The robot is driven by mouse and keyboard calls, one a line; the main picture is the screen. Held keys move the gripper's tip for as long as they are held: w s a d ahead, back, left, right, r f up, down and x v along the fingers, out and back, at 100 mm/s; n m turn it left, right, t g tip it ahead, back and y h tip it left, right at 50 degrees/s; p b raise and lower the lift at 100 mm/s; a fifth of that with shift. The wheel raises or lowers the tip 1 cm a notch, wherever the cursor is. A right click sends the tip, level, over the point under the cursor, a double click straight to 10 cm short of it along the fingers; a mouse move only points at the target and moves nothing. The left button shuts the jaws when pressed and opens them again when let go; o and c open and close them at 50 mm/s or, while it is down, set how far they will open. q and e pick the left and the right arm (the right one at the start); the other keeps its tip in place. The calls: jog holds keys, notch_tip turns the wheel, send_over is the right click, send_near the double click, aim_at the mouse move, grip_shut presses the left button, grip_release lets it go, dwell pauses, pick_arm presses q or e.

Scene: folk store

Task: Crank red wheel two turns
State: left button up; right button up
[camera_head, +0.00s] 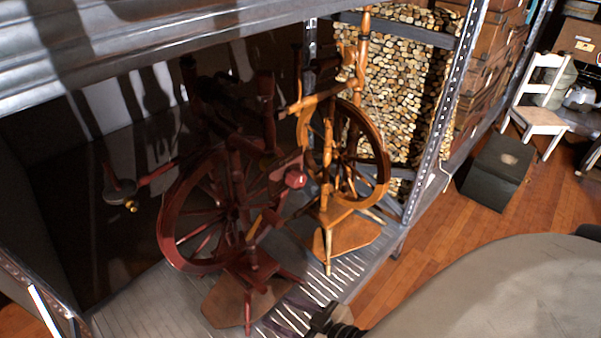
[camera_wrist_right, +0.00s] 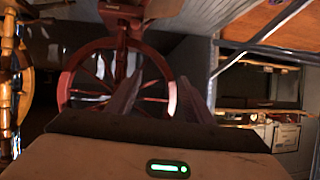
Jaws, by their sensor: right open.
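The red wheel (camera_head: 195,262) is the dark red spoked wheel of a spinning wheel that stands on the left part of a metal shelf. A small red knob (camera_head: 295,179) shows at its upper right. In the right wrist view the red wheel (camera_wrist_right: 72,75) lies beyond my fingers, with its rim and spokes between and around them. My right gripper (camera_head: 328,317) is at the bottom of the head view, in front of the shelf and below the wheel. In the wrist view the right gripper (camera_wrist_right: 160,88) is open and empty, apart from the wheel. My left gripper is not seen.
An orange-brown spinning wheel (camera_head: 383,165) stands right beside the red one; it edges into the wrist view's left side (camera_wrist_right: 6,100). A metal beam (camera_head: 150,45) crosses above, and a perforated post (camera_head: 440,125) stands at right. A dark box (camera_head: 497,172) and white chair (camera_head: 540,118) are farther right.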

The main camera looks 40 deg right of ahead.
aim_at(280, 225)
jog(key=w+d+r+t+h, duration=0.1)
jog(key=w+d+r+t, duration=0.55)
jog(key=d, duration=0.55)
jog(key=shift+m+g, duration=0.4)
jog(key=shift+g, duration=0.25)
jog(key=w+b, duration=0.1)
jog(key=w, duration=0.2)
jog(key=w+b, duration=0.1)
jog(key=w, duration=0.3)
jog(key=w+a+r+b, duration=0.1)
jog(key=w+b, duration=0.1)
jog(key=w, duration=0.2)
jog(key=shift+w, duration=0.15)
jog(key=shift+r, duration=0.15)
jog(key=c, duration=0.9)
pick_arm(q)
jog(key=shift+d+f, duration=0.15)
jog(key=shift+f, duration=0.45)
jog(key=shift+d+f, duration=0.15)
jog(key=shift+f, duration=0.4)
